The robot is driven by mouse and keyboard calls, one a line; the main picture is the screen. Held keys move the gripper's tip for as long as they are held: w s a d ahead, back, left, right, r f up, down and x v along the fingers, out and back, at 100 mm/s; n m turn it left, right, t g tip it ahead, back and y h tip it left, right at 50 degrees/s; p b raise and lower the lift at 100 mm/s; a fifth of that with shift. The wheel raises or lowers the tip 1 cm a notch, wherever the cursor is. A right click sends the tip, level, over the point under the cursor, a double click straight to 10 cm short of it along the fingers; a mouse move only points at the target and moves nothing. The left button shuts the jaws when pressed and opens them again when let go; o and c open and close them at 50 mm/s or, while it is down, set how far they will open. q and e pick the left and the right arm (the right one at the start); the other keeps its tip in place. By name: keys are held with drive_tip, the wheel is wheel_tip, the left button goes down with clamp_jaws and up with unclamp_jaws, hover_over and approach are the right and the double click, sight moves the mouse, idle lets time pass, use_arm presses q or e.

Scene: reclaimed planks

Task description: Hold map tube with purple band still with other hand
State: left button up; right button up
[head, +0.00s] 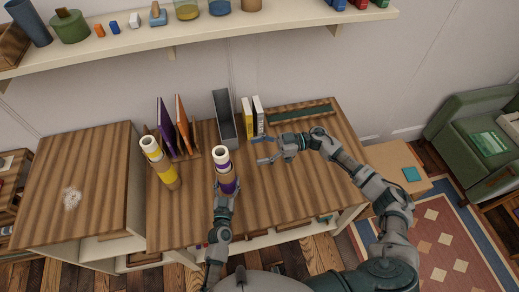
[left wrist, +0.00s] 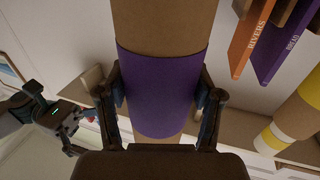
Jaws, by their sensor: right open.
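The map tube with the purple band (head: 221,160) stands upright on the wooden desk, with a pale ring at its top. In the left wrist view its purple band (left wrist: 162,88) fills the middle, between my left gripper's fingers. My left gripper (head: 226,190) has a finger against each side of the band, shut on the tube; it also shows in the left wrist view (left wrist: 162,100). My right gripper (head: 266,150) is open and empty above the desk, to the right of the tube and apart from it.
A yellow-banded tube (head: 159,163) stands to the left. Behind are a purple book (head: 166,127), an orange book (head: 183,124), a grey file holder (head: 224,118) and a green-lined tray (head: 300,113). The desk's right part is mostly clear. A shelf (head: 215,37) runs above.

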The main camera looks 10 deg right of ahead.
use_arm(q)
drive_tip(key=o, duration=0.5)
drive_tip(key=shift+c, duration=0.2)
drive_tip(key=p+v, duration=0.2)
drive_tip(key=v, duration=0.4)
drive_tip(key=shift+s+a+r+p, duration=0.1)
drive_tip(key=shift+s+a+p, duration=0.05)
drive_tip(key=shift+s+p, duration=0.2)
drive_tip(key=shift+s, duration=0.2)
